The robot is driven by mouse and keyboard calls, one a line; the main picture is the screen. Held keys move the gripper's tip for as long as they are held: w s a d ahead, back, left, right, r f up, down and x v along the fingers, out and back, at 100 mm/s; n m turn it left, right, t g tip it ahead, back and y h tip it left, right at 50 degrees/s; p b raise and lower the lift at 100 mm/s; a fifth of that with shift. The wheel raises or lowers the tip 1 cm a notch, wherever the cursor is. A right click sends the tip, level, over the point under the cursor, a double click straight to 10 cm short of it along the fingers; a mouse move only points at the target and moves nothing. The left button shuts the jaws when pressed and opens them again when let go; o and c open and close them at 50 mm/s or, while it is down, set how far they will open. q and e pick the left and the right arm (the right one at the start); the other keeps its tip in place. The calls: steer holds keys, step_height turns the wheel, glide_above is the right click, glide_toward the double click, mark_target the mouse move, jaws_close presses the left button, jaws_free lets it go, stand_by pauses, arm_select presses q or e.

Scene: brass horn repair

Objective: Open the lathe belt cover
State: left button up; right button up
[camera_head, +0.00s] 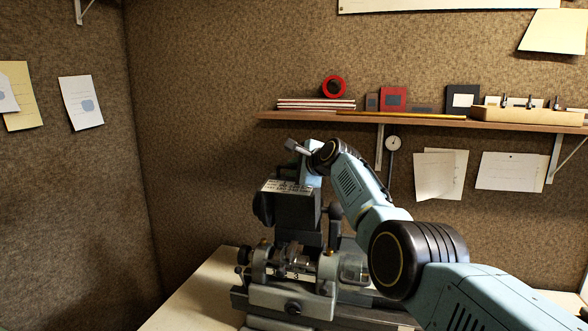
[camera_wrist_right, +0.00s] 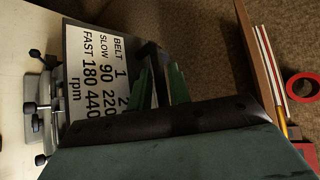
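The lathe (camera_head: 290,300) stands on the bench. Its dark belt cover (camera_head: 296,212) sits high on it and carries a pale speed label (camera_head: 287,187). In the right wrist view the label (camera_wrist_right: 95,75) is close, at the left, on the dark cover. My right gripper is at the cover's upper right in the head view, mostly hidden behind my own wrist. In the wrist view its two greenish fingers (camera_wrist_right: 163,86) stand apart beside the label. A dark edge lies near their tips; I cannot tell whether they touch it. My left gripper is out of view.
A wall shelf (camera_head: 420,120) with books, a red roll (camera_head: 333,87) and a wooden tray (camera_head: 528,116) runs behind and above the lathe. A dial gauge (camera_head: 393,143) hangs below it. The bench top (camera_head: 200,292) is bare at the left.

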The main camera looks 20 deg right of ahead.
steer(key=shift+s, duration=0.1)
steer(key=shift+s+d+b, duration=0.15)
steer(key=shift+s+b, duration=0.1)
steer(key=shift+b, duration=0.2)
steer(key=shift+b+v, duration=0.65)
steer(key=shift+v, duration=0.25)
steer(key=b+v, duration=0.3)
steer(key=v, duration=0.8)
steer(key=shift+b, duration=0.3)
steer(key=shift+w+r, duration=0.1)
steer(key=shift+r, duration=0.05)
